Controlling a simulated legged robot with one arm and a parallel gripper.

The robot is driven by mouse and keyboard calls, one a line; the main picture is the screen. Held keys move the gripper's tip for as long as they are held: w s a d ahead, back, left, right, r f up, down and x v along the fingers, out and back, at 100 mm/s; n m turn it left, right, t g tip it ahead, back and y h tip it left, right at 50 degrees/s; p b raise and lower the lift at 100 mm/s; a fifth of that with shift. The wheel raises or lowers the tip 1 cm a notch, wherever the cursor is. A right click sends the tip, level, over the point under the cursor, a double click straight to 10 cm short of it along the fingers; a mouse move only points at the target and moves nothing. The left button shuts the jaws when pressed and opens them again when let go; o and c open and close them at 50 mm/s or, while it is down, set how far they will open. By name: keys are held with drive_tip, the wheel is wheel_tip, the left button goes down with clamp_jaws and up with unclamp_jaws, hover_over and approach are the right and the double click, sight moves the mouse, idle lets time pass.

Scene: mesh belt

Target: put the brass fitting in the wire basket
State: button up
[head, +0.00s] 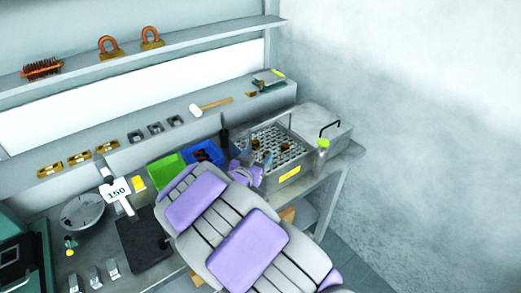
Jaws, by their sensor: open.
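The wire basket (297,158) is a grey box with a perforated, mesh-like inside, a raised handle and a yellow label on its front. It stands at the right end of the bench. Small brass-brown pieces (256,144) show within its outline; I cannot tell whether one is the brass fitting. Several brass-coloured pieces (79,157) also sit in a row on the left ledge. My gripper (240,155) is open at the basket's left side, partly hidden behind my large grey and purple arm. I see nothing clearly held between its fingers.
A green bin (166,171) and a blue bin (205,152) stand left of the basket. A grey box with a black handle (315,119) and a green-capped bottle (323,150) are at its right. A mallet (210,106) lies on the ledge. A round dish (82,211) is at left.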

drive_tip(key=shift+s+a, duration=0.15)
drive_tip(key=shift+s, duration=0.15)
drive_tip(key=s+d+r+n+g+y, duration=0.1)
drive_tip(key=s+d+g, duration=0.3)
drive_tip(key=s, duration=1.1)
drive_tip(key=s+d+r+n+g+y, duration=0.2)
drive_tip(key=s+g, duration=0.5)
drive_tip(key=s, duration=0.8)
drive_tip(key=s+d+r+n+g+y, duration=0.1)
drive_tip(key=s+d+r+g+y, duration=0.2)
drive_tip(key=s, duration=1.2)
drive_tip(key=d+g, duration=0.2)
drive_tip(key=d, duration=0.2)
drive_tip(key=shift+n+g+y, duration=0.3)
drive_tip(key=shift+n, duration=0.1)
drive_tip(key=shift+w+r, duration=0.1)
